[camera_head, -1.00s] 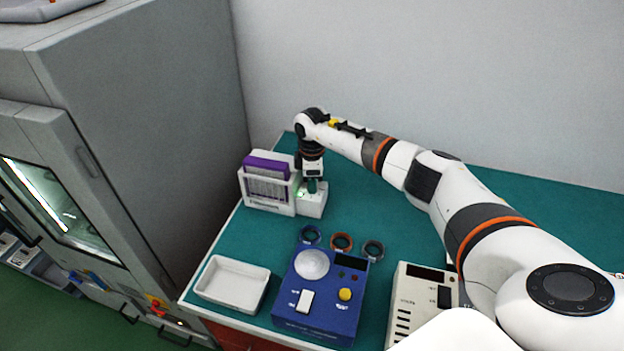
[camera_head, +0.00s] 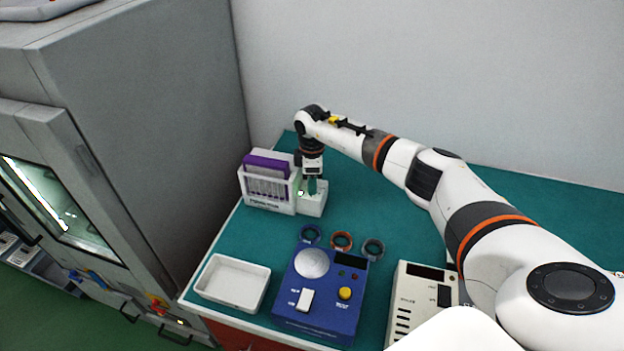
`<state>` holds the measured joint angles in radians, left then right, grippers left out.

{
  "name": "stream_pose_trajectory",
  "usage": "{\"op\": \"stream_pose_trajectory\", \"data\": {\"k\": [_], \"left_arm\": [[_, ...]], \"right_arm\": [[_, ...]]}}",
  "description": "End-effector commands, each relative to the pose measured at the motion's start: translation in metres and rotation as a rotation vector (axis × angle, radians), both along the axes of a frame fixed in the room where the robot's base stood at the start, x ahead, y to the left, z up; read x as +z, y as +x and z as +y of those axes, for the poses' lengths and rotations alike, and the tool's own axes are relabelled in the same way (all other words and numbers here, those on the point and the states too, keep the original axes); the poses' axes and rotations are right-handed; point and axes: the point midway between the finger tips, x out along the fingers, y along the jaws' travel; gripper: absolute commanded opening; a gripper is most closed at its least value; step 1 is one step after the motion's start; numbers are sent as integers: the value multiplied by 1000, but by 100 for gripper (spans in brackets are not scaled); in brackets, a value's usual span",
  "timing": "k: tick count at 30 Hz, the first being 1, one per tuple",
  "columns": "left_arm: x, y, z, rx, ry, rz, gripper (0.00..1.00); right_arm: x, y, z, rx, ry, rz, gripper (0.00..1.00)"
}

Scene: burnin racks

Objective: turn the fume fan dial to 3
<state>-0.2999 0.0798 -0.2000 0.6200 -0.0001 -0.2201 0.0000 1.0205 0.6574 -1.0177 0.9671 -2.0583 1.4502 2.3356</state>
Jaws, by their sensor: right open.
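A white fume unit (camera_head: 264,204) with a purple top piece (camera_head: 267,165) stands at the back left of the green table. A low white box (camera_head: 313,208) joins its right side, with a small green light near the fingers. My right gripper (camera_head: 313,187) points down over this low box, its fingers open. The fume fan dial cannot be made out; the gripper covers the top of the box, where it may be. I cannot tell whether the fingers touch anything. My left gripper is not in view.
A blue control box (camera_head: 320,321) stands at the front, with three rings (camera_head: 341,241) behind it. A white tray (camera_head: 232,283) is to its left and a cream instrument (camera_head: 417,283) to its right. A grey cabinet (camera_head: 150,120) stands left of the table.

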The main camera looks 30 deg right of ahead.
Motion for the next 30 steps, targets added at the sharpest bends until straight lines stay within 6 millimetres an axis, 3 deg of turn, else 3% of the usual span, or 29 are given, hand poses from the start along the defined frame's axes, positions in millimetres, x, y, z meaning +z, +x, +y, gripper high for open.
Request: {"op": "stream_pose_trajectory", "data": {"k": [18, 30], "left_arm": [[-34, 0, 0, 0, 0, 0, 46], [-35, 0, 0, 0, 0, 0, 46]], "right_arm": [[107, -3, 2, -2, 0, -6, 46], [117, -4, 2, -2, -1, -3, 46]]}}
